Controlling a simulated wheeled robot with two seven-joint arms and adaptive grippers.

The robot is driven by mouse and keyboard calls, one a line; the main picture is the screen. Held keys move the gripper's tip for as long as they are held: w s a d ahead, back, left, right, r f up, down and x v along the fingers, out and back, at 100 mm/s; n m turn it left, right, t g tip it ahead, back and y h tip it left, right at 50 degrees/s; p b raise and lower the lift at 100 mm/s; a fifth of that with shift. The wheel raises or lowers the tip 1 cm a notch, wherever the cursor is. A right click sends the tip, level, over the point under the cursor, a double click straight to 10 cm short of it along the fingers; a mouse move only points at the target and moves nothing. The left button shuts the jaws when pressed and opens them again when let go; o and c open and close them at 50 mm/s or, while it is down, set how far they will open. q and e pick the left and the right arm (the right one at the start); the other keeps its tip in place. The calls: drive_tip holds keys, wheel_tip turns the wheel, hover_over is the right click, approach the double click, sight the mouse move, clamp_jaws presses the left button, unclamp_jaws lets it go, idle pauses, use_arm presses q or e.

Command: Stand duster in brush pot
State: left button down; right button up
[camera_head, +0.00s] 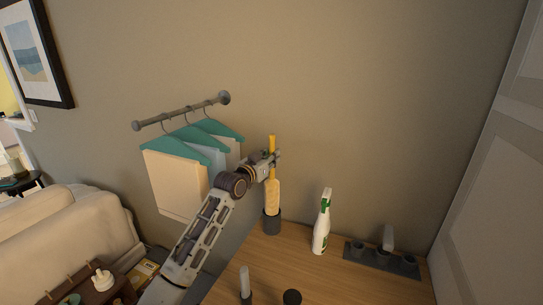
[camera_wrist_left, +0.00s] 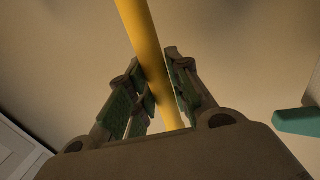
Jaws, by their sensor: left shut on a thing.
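The duster (camera_head: 272,195) is upright, with a yellow handle on top and a paler yellow head below. My left gripper (camera_head: 271,157) is shut on its handle, which also shows between the fingers in the left wrist view (camera_wrist_left: 150,50). The dark brush pot (camera_head: 272,223) stands on the wooden table near the wall. The duster's lower end meets the pot's mouth in the head view; how deep it sits inside is hidden. My right gripper is not in view.
A white and green spray bottle (camera_head: 322,225) stands right of the pot. A grey holder (camera_head: 382,260) is farther right. A pale-topped item (camera_head: 245,283) and a dark round item (camera_head: 292,297) are at the table's front. Hangers with cloths (camera_head: 175,180) hang behind my left arm.

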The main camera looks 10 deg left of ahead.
use_arm(q)
drive_tip(key=shift+f+b, duration=0.85)
drive_tip(key=shift+f, duration=1.15)
drive_tip(key=c, duration=1.2)
unclamp_jaws()
drive_tip(key=shift+c, duration=0.2)
drive_tip(key=shift+s, duration=0.1)
drive_tip(key=v, duration=1.1)
drive_tip(key=shift+s+a, duration=0.15)
drive_tip(key=shift+s, duration=0.2)
